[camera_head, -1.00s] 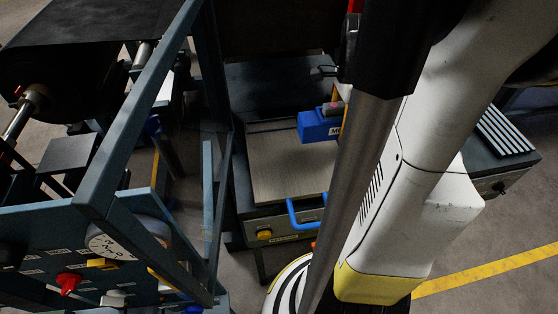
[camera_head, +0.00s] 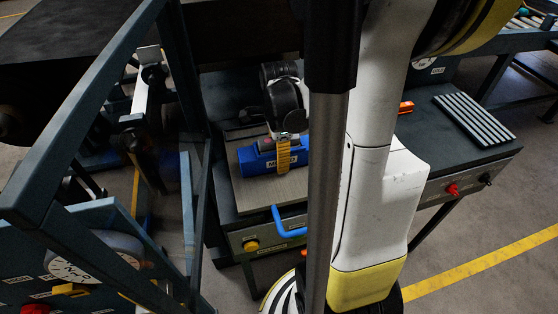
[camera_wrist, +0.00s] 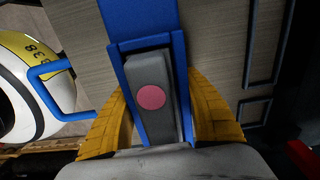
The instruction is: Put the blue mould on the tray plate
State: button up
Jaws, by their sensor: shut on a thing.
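The blue mould (camera_head: 253,166) is over the grey tray plate (camera_head: 287,190), near its middle in the head view. I cannot tell whether it rests on the plate or hangs just above it. My gripper (camera_head: 285,153) comes down on the mould from above. In the wrist view, the yellow fingers of my gripper (camera_wrist: 158,95) are shut on both sides of the mould's grey middle part with a pink dot. The blue mould (camera_wrist: 140,20) runs on towards the top of that view, with the tray plate (camera_wrist: 215,45) behind it. My column hides the plate's right side.
A blue handle (camera_head: 287,228) sticks out at the plate's front, above a panel with a yellow knob (camera_head: 251,246). A dark blue frame post (camera_head: 90,90) stands at the left. A ribbed grey pad (camera_head: 474,117) lies on the bench at the right.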

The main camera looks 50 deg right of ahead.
jog(key=shift+f, duration=0.25)
jog(key=o, duration=1.4)
jog(key=shift+c, duration=0.2)
notch_tip(320, 180, up, 12)
jog(key=p, duration=0.3)
jog(key=shift+r+p, duration=0.15)
jog(key=shift+p, duration=0.25)
